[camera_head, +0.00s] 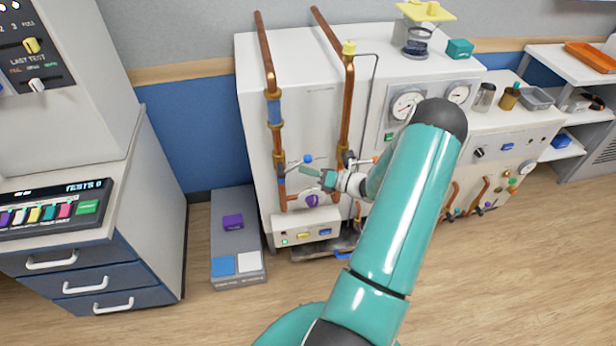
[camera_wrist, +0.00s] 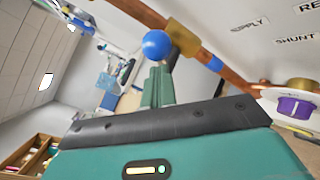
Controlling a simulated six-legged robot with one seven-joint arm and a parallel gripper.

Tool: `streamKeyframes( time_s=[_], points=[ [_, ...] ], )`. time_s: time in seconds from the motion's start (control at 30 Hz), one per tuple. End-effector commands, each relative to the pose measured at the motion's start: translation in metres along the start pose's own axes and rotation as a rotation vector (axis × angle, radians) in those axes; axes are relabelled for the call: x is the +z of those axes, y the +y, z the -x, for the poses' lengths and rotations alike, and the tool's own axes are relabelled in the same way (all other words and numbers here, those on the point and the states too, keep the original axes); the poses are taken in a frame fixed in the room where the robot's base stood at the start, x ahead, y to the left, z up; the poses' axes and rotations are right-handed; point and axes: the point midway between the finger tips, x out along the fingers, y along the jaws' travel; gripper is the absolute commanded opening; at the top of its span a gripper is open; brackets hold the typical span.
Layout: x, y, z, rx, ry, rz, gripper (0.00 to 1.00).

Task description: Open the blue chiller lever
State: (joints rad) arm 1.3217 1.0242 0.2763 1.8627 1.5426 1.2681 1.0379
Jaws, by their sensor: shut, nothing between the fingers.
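The blue chiller lever ends in a round blue knob (camera_head: 308,159), on a valve on the left copper pipe of the white cabinet. The blue knob (camera_wrist: 157,44) also shows in the wrist view, just beyond my fingertips, with a brass valve fitting (camera_wrist: 183,38) to its right. My gripper (camera_head: 302,171) is shut and empty, with its teal fingers just below the knob in the head view. The fingers (camera_wrist: 157,80) stand close together in the wrist view. I cannot tell whether they touch the knob.
A purple knob (camera_head: 312,200) sits low on the cabinet (camera_head: 307,110). A second copper pipe (camera_head: 349,90) runs to the right. My arm hides part of the cabinet front. A grey box (camera_head: 236,268) with coloured pads stands on the floor left. The floor in front is clear.

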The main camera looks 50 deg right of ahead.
Motion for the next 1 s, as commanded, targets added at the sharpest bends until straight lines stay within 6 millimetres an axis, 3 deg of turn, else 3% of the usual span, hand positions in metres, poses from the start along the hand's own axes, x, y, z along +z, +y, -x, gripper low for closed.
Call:
streamKeyframes(
  time_s=[0.3, 0.7, 1.0],
  points=[
    [0.015, 0.022, -0.009, -0.177, 0.169, 0.184, 0.00],
    [0.019, 0.050, -0.029, -0.395, 0.378, 0.406, 0.00],
    [0.018, 0.051, -0.030, -0.438, 0.412, 0.437, 0.00]
  ],
)
